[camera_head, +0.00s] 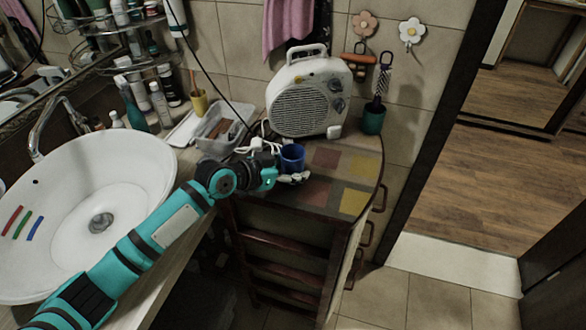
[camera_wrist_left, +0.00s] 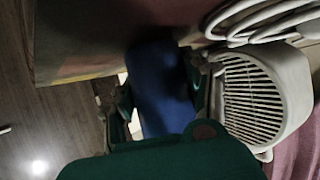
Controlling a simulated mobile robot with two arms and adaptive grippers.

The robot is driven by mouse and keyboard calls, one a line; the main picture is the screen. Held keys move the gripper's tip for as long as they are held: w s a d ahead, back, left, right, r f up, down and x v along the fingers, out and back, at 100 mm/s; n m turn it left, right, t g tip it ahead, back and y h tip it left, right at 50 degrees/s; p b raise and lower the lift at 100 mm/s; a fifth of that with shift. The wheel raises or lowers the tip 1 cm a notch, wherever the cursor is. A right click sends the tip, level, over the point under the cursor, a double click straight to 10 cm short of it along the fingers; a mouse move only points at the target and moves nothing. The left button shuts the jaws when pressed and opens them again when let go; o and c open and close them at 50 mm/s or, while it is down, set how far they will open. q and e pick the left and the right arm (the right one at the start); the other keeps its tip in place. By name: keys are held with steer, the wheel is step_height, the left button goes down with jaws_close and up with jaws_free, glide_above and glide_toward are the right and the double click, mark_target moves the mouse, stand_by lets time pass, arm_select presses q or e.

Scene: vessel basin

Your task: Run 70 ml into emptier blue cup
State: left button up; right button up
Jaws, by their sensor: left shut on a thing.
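A blue cup (camera_head: 292,157) is upright at the left part of the wooden cabinet top, in front of the white heater. My left gripper (camera_head: 288,174) is shut around the cup from the left, low on its side. In the left wrist view the blue cup (camera_wrist_left: 160,88) sits between the two fingers of my left gripper (camera_wrist_left: 162,95). What is inside the cup cannot be seen. I cannot tell whether the cup touches the cabinet top. No second blue cup is seen. My right gripper is not in view.
A white fan heater (camera_head: 305,103) stands behind the cup. A dark green pot (camera_head: 372,119) with a brush is at the right, a grey tray (camera_head: 218,138) at the left. The white basin (camera_head: 75,200) with a tap (camera_head: 48,125) is further left. Coloured squares (camera_head: 340,180) are clear.

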mark_target(284, 160)
arm_select(q)
steer(key=shift+r, duration=0.45)
step_height(284, 160, up, 2)
steer(key=shift+r+b, duration=0.1)
steer(key=shift+b, duration=0.45)
steer(key=s+d+b, duration=0.1)
steer(key=s+d, duration=0.1)
steer(key=s, duration=0.5)
steer(key=s+d+r+b, duration=0.1)
steer(key=s+d, duration=0.2)
steer(key=s, duration=0.5)
steer(key=shift+s+r, duration=0.15)
steer(key=shift+r, duration=0.1)
